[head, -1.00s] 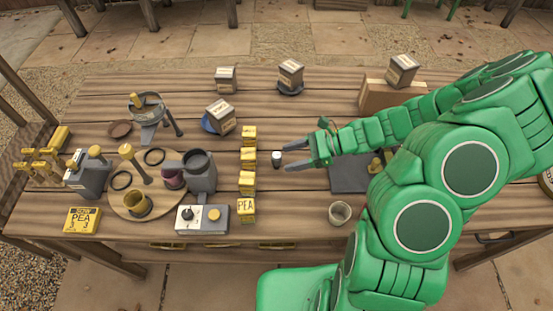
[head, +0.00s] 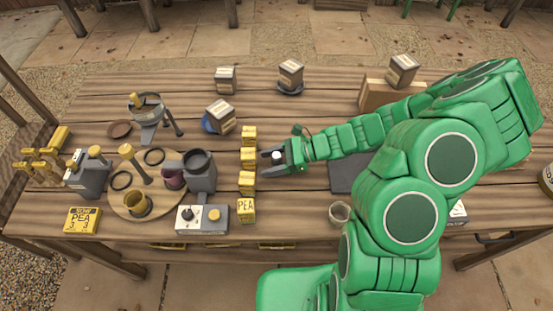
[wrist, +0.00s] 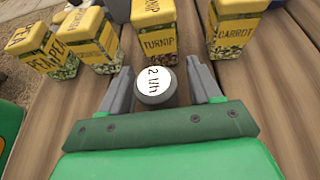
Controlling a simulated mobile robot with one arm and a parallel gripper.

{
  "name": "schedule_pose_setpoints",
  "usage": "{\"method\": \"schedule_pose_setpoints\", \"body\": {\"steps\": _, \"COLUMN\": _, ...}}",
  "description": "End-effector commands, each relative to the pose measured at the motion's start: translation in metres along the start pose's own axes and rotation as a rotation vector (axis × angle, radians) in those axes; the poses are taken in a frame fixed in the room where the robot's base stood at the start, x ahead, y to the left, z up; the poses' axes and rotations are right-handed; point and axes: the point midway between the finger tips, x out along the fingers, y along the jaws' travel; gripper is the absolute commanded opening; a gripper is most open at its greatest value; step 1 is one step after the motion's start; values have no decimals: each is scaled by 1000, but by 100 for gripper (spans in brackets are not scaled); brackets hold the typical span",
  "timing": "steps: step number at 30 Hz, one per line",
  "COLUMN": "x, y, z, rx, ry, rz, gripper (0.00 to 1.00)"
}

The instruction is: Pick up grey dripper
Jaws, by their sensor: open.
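The grey dripper (wrist: 155,87) is a small grey piece with a white round top marked "2 l/h" in the wrist view. It stands on the wooden table between the two open fingers of my gripper (wrist: 153,92), with a visible gap to the right finger. It sits close to the left finger; I cannot tell whether they touch. In the head view the dripper (head: 277,155) shows as a pale top between the fingers of my gripper (head: 275,164), partly hidden by them.
A row of yellow seed packets, including turnip (wrist: 158,42) and carrot (wrist: 232,40), stands just beyond the fingers. A grey cup (head: 340,212) stands near the front edge. A round wooden board (head: 118,203) with pots and rings is at left.

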Motion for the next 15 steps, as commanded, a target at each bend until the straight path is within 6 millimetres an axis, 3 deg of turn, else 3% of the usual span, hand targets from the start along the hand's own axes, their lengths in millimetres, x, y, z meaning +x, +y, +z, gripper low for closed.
{"method": "schedule_pose_setpoints", "body": {"steps": 2, "x": 0, "y": 0, "z": 0, "rx": 0, "ry": 0, "rz": 0, "gripper": 63}}
{"method": "schedule_pose_setpoints", "body": {"steps": 12, "x": 0, "y": 0, "z": 0, "rx": 0, "ry": 1, "rz": -1, "gripper": 12}}
{"method": "schedule_pose_setpoints", "body": {"steps": 15, "x": 0, "y": 0, "z": 0, "rx": 0, "ry": 1, "rz": -1, "gripper": 8}}
